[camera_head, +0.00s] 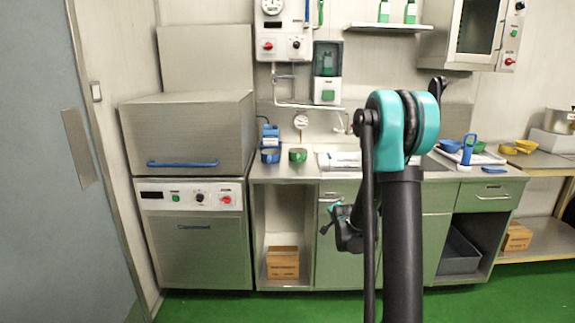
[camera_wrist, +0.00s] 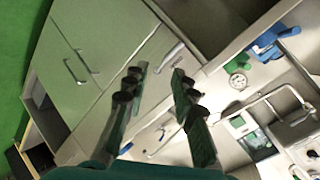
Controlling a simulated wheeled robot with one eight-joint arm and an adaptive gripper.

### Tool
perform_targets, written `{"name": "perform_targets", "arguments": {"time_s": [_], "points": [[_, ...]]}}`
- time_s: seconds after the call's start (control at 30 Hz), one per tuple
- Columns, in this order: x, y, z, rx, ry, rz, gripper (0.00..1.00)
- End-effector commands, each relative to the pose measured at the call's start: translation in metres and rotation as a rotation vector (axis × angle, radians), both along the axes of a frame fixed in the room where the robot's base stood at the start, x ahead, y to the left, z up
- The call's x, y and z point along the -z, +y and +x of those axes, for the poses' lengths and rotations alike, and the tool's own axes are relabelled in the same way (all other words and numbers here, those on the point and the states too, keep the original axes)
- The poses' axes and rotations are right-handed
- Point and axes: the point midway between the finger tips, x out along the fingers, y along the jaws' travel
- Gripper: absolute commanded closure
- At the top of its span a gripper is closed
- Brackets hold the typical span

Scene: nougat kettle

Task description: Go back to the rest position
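My gripper (camera_head: 345,228) hangs in front of the counter's cabinet doors in the head view, below counter height and partly hidden behind my arm. In the wrist view my gripper (camera_wrist: 158,75) shows two dark fingers set apart, with nothing held between them. My arm with its teal joint stands upright in the middle of the head view and hides part of the counter.
A steel machine (camera_head: 190,135) with a blue handle stands left. The counter holds a blue cup (camera_head: 270,156), a green cup (camera_head: 298,155) and, at right, a blue bowl (camera_head: 450,146). A cardboard box (camera_head: 283,263) sits below. The green floor (camera_head: 235,306) is clear in front.

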Motion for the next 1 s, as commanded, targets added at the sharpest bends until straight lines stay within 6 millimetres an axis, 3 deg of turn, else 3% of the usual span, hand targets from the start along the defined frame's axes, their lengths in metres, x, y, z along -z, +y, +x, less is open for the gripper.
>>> {"name": "perform_targets", "arguments": {"time_s": [0.2, 0.47, 0.8, 1.0], "points": [[-0.013, -0.002, -0.082, -0.129, 0.154, -0.188, 0.74], [-0.011, -0.002, -0.188, -0.324, 0.329, -0.384, 0.74], [0.013, -0.001, -0.333, -0.636, 0.53, -0.588, 0.74], [0.029, 0.001, -0.388, -0.776, 0.597, -0.653, 0.74]]}}
